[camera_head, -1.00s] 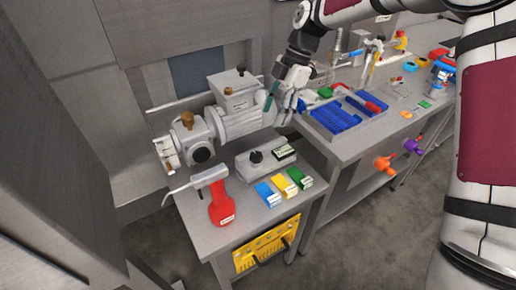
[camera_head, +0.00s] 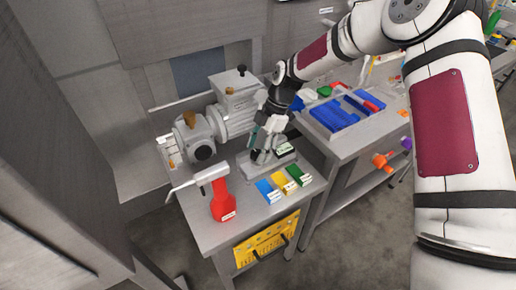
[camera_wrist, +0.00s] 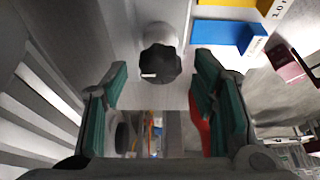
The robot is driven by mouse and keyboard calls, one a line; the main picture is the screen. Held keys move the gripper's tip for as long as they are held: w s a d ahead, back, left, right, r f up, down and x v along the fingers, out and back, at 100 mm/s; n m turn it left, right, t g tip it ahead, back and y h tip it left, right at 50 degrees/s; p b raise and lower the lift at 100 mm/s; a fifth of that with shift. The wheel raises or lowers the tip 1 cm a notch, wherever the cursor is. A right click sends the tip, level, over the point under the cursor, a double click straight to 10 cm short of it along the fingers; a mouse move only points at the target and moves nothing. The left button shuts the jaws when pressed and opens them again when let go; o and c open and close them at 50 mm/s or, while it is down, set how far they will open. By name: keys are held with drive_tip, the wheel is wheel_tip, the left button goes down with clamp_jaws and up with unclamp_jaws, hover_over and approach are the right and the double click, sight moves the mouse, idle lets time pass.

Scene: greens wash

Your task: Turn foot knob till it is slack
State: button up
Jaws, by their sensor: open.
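The black knob (camera_wrist: 160,66), lobed with a small white mark, sits on a pale round stem. In the wrist view it shows just beyond and between the fingertips of my gripper (camera_wrist: 161,80), which is open with green-padded fingers either side. I cannot tell whether the pads touch the knob. In the head view my gripper (camera_head: 262,148) is over the grey block (camera_head: 243,166) on the small table, pointing down, and it largely hides the knob there.
Blue (camera_head: 267,190), yellow (camera_head: 283,183) and green (camera_head: 298,175) boxes lie close in front of the block. The grey motor and pump (camera_head: 234,118) are behind. A blue tray (camera_head: 345,113) is on the right bench.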

drive_tip(key=shift+f, duration=0.2)
drive_tip(key=c, duration=1.2)
drive_tip(key=shift+o, duration=0.2)
